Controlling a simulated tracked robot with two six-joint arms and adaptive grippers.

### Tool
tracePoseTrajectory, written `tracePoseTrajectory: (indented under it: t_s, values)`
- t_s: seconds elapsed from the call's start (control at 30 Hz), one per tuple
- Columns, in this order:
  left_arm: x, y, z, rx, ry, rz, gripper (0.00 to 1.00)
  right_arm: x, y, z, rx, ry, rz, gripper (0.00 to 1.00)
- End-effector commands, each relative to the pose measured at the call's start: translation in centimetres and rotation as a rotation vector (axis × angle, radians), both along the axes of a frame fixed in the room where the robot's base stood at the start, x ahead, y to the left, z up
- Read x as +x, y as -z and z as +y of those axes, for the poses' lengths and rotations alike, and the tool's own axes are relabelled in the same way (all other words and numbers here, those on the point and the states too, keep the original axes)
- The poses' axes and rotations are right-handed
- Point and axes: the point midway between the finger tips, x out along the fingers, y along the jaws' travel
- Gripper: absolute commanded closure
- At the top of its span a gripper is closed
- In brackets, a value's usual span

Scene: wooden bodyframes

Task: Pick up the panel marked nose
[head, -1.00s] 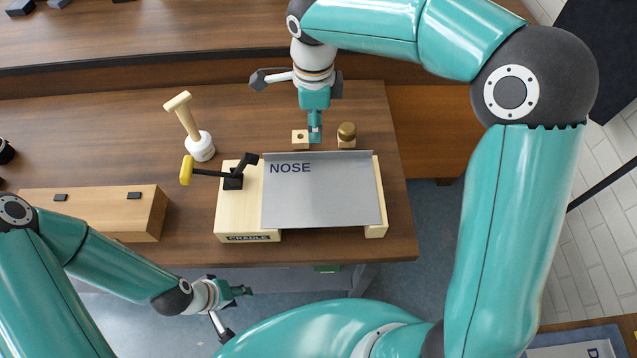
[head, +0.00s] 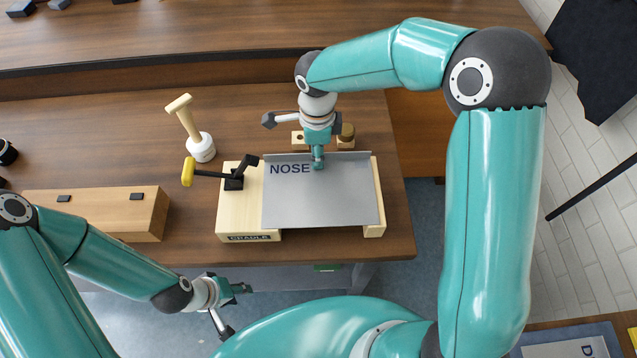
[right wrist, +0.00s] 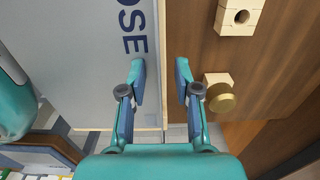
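The panel marked NOSE (head: 325,200) is a grey sheet with a raised back edge, lying on the light wooden cradle (head: 228,217). My right gripper (head: 318,165) is over the panel's back edge, beside the lettering. In the right wrist view, the gripper's fingers (right wrist: 161,82) are apart, with the edge of the panel (right wrist: 95,55) running between them. One finger is on the lettering side and the other on the outer side; contact does not show. My left gripper (head: 243,289) hangs empty in front of the table; its finger gap is too small to tell.
A black lever clamp with a yellow handle (head: 188,172) is on the cradle's left. A mallet (head: 200,145) stands behind it. A small wooden block (right wrist: 238,16) and a brass-knobbed piece (right wrist: 221,98) sit close behind the panel. A wooden box (head: 110,215) lies left.

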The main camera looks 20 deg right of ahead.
Motion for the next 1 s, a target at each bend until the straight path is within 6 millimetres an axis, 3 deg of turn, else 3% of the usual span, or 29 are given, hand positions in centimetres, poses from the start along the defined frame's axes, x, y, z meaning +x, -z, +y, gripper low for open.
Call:
tracePoseTrajectory:
  t_s: [0.03,0.23,1.0]
  values:
    - [0.0,0.02,0.0,0.0,0.0,0.0,0.6,-0.04,0.05,-0.01,0.0,0.0,0.002,0.68]
    - [0.0,0.03,0.0,0.0,0.0,0.0,0.6,-0.03,0.04,-0.01,-0.001,-0.001,0.001,1.0]
    - [0.0,-0.34,0.0,0.0,0.0,0.0,0.6,0.02,-0.81,-0.03,0.0,0.001,-0.001,1.0]
